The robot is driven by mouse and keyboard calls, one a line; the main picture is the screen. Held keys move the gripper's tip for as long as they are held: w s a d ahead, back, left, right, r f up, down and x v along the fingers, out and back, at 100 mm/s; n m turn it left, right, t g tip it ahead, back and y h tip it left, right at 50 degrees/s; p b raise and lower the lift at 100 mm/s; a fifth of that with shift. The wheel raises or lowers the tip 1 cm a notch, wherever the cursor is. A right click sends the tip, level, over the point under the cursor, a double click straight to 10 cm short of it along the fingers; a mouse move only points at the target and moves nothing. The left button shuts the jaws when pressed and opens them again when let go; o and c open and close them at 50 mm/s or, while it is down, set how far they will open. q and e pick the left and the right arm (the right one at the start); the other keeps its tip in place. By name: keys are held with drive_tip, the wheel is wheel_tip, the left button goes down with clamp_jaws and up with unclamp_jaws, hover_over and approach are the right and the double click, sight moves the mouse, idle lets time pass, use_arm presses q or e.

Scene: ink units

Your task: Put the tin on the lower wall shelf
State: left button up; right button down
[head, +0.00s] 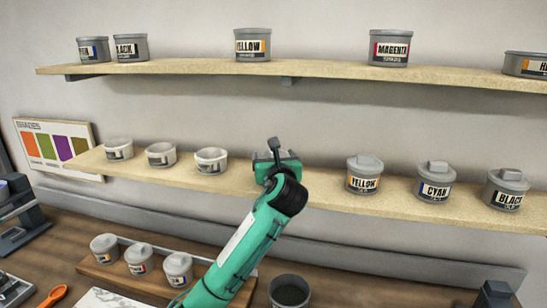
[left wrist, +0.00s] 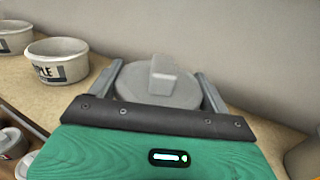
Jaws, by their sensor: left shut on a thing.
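The lower wall shelf (head: 320,190) runs across the middle of the head view. My left gripper (head: 276,162) is at this shelf, in the gap between the white tubs and the yellow-labelled tin. In the left wrist view its two fingers are shut on a grey tin (left wrist: 155,88) with a raised lid grip. The tin looks upright, with the shelf surface (left wrist: 97,95) around it. In the head view my gripper and arm hide nearly all of it. I cannot tell whether its base touches the shelf. My right gripper is not in view.
White tubs, the nearest one (head: 211,160), stand left of my gripper; one tub (left wrist: 58,62) shows in the left wrist view. Lidded yellow (head: 364,175), cyan (head: 435,183) and black (head: 507,189) tins stand to the right. The upper shelf (head: 200,67) holds several tins.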

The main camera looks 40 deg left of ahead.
use_arm(q)
drive_tip(key=o, duration=1.3)
drive_tip(key=shift+f, duration=0.1)
drive_tip(key=shift+s, duration=0.1)
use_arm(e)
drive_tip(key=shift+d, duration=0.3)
use_arm(q)
drive_tip(key=shift+d, duration=0.15)
drive_tip(key=b+v, duration=0.3)
drive_tip(key=v, duration=0.8)
drive_tip(key=shift+s+d, duration=0.25)
drive_tip(key=shift+d, duration=0.1)
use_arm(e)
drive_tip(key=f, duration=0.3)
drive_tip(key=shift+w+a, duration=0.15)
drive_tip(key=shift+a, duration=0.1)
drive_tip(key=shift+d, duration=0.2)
